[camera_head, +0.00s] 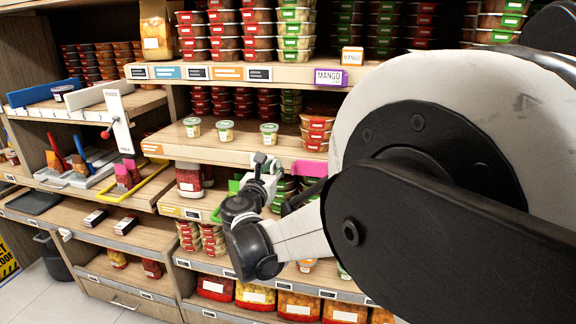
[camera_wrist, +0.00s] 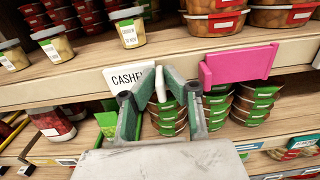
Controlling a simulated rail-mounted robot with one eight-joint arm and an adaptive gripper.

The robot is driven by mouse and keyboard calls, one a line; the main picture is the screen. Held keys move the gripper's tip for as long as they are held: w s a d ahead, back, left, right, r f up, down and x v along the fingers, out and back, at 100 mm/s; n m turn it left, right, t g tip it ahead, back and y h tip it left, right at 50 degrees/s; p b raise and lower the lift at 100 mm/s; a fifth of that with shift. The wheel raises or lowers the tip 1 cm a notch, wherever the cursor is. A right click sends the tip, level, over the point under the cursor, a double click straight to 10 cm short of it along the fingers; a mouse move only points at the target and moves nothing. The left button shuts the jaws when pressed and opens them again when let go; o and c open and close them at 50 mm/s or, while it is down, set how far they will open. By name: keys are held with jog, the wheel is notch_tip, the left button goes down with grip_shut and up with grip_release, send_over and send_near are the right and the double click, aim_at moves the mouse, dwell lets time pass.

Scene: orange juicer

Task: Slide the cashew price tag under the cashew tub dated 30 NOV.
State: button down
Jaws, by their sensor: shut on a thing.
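My gripper (camera_head: 264,160) is at the front edge of the middle shelf; it also shows in the wrist view (camera_wrist: 160,84). It is shut on the white cashew price tag (camera_wrist: 126,77), whose lettering is partly hidden by the fingers. Three small clear tubs with green-and-white labels stand apart on the shelf above: a left tub (camera_head: 192,127), a middle tub (camera_head: 224,131) and a right tub (camera_head: 268,134). The right tub also shows in the wrist view (camera_wrist: 128,28), just above and behind the tag. The tub dates are too small to read with certainty.
A pink tag (camera_wrist: 240,65) sticks out from the shelf edge right of my gripper. Stacked red-lidded tubs (camera_head: 316,130) stand right of the right tub. The shelf front (camera_head: 225,150) between the small tubs is clear.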

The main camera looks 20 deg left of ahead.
jog(key=c, duration=1.8)
grip_release()
jog(key=shift+a, duration=0.1)
jog(key=shift+c, duration=0.2)
jog(key=s+d, duration=0.1)
jog(key=s, duration=1.1)
jog(key=shift+s+d, duration=0.15)
jog(key=shift+s, duration=0.05)
